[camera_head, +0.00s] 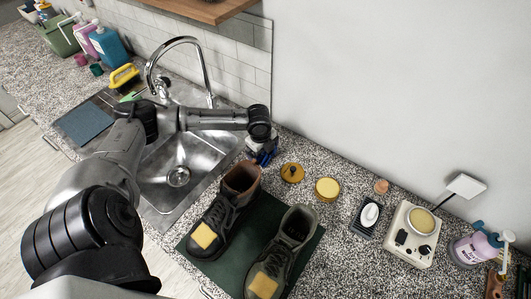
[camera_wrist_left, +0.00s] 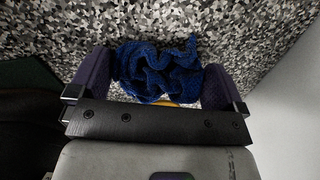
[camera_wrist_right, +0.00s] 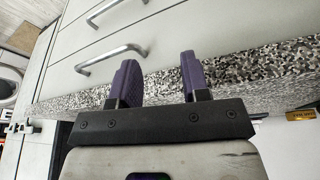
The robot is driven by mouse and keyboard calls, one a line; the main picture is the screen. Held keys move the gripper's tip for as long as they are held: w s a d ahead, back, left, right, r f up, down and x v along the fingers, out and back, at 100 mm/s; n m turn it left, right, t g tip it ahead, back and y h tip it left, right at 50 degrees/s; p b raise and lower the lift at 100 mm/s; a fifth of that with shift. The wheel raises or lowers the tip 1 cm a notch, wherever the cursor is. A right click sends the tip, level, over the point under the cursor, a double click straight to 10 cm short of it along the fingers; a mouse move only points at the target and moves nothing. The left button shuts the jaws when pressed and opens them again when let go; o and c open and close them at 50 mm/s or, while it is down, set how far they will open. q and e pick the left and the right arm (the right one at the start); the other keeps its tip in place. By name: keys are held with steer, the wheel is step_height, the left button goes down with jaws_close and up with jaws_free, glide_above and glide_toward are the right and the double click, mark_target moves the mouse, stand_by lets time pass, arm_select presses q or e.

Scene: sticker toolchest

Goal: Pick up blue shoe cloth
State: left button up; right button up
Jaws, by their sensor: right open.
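The blue shoe cloth (camera_wrist_left: 158,70) is a crumpled, knitted dark blue heap on the speckled counter in the left wrist view. My left gripper (camera_wrist_left: 155,82) is open, with one purple finger on each side of the cloth; I cannot tell if they touch it. In the head view a little of the cloth (camera_head: 264,157) shows under my left gripper (camera_head: 262,150), beside the sink and behind the brown-topped shoe. My right gripper (camera_wrist_right: 160,75) is open and empty, in front of the counter edge and drawer fronts in the right wrist view.
Two shoes, one brown-topped (camera_head: 217,222) and one grey (camera_head: 284,255), stand on a green mat (camera_head: 191,249), each with a yellow note. A dark-knobbed round tin (camera_head: 292,172) and a yellow tin (camera_head: 327,188) are right of the cloth. The sink (camera_head: 197,157) is left.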

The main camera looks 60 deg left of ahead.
arm_select(q)
steer(key=c, duration=0.4)
steer(key=shift+c, duration=0.2)
steer(key=shift+r, duration=0.1)
step_height(320, 180, up, 10)
steer(key=shift+f+b, duration=0.1)
steer(key=shift+b, duration=0.85)
steer(key=shift+o, duration=1.3)
steer(key=shift+c, duration=1.1)
steer(key=shift+d, duration=0.1)
